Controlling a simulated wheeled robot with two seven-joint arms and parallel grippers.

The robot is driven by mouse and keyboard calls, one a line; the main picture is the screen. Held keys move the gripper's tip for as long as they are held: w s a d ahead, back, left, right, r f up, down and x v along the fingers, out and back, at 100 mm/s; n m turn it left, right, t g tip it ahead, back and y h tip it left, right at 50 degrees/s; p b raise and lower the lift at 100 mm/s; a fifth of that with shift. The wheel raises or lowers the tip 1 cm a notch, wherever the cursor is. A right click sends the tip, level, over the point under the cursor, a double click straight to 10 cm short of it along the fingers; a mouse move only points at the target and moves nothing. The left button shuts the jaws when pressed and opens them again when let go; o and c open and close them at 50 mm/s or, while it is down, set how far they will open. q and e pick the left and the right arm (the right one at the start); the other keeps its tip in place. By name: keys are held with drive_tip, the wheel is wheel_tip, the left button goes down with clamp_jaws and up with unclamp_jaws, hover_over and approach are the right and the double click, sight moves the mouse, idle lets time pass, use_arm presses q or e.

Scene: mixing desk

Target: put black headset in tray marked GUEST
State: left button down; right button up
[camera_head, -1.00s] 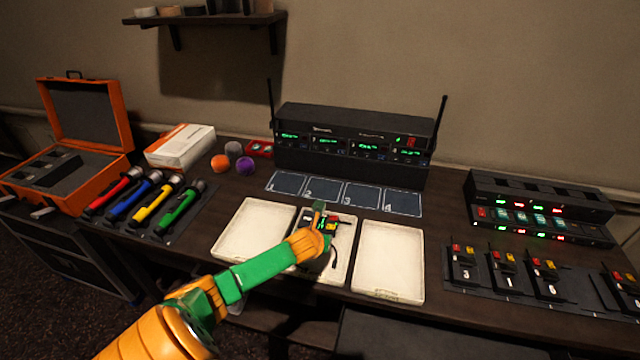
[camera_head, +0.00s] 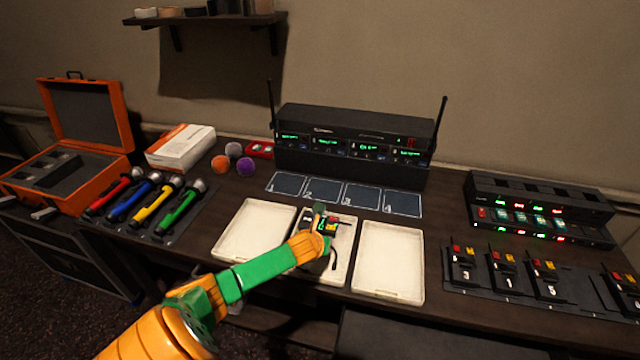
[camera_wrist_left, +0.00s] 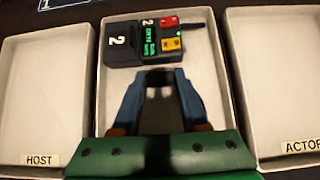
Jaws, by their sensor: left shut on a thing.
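My left gripper (camera_head: 318,232) reaches down into the middle tray (camera_head: 340,275). In the left wrist view, the gripper (camera_wrist_left: 157,80) has its fingers closed around a dark thing (camera_wrist_left: 157,94), which looks like the black headset. A thin black curved part (camera_head: 333,262) shows beside the gripper in the head view, low over the tray floor. I cannot tell whether the headset touches the floor. The middle tray's label is hidden behind my gripper. My right gripper is not in view.
A black pack marked 2 (camera_wrist_left: 119,45) lies at the far end of the middle tray. The HOST tray (camera_wrist_left: 42,75) is empty on the left, the ACTOR tray (camera_wrist_left: 283,75) empty on the right. The receiver rack (camera_head: 350,165) stands behind numbered mats (camera_head: 325,192).

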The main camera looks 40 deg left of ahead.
use_arm(q)
drive_tip(key=shift+f, duration=0.45)
idle(0.3)
unclamp_jaws()
drive_tip(key=shift+r, duration=0.1)
idle(0.6)
wheel_tip(320, 180, up, 7)
drive_tip(key=p, duration=0.7)
idle(0.4)
